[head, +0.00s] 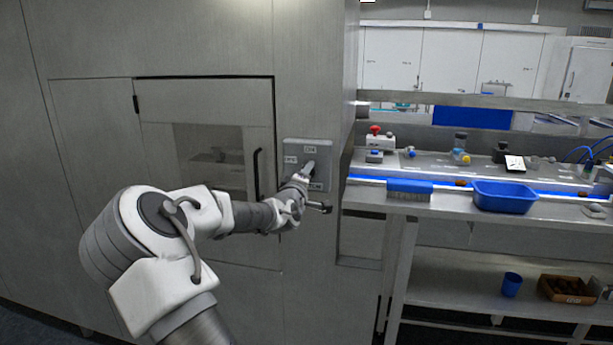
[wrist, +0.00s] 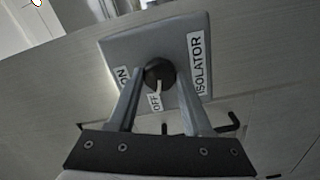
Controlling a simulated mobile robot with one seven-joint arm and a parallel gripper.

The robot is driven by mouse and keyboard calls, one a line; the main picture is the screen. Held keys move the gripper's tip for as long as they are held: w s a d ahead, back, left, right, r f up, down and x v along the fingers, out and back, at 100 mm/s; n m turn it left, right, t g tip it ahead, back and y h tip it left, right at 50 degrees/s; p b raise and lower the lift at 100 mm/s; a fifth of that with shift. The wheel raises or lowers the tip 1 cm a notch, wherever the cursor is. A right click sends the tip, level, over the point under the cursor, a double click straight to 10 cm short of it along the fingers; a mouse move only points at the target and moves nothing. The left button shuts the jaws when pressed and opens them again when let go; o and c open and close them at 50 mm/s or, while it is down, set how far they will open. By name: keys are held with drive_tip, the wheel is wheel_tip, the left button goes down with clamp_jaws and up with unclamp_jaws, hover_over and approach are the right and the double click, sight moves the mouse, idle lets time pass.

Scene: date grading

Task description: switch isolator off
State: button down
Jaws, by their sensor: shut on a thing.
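The isolator (head: 292,147) is a grey square plate on the steel cabinet front, with ON, OFF and ISOLATOR labels. In the wrist view its plate (wrist: 172,42) carries a dark round knob (wrist: 158,68) at the middle. A pale mark on the knob points toward the OFF label (wrist: 155,102). My gripper (wrist: 160,77) is shut on the knob, one finger on each side. In the head view my gripper (head: 308,170) reaches the plate and hides most of the knob.
A cabinet door with a window and dark handle (head: 256,174) is left of the isolator. At right, a bench holds a red-topped button box (head: 378,140), a brush (head: 409,187) and a blue tray (head: 504,197). A blue cup (head: 511,284) and brown crate (head: 568,290) sit below.

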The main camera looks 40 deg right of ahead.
drive_tip(key=shift+c, duration=1.6)
unclamp_jaws()
drive_tip(key=shift+a, duration=0.1)
drive_tip(key=b+v, duration=0.1)
drive_tip(key=v, duration=1.6)
drive_tip(key=shift+s+a, duration=0.1)
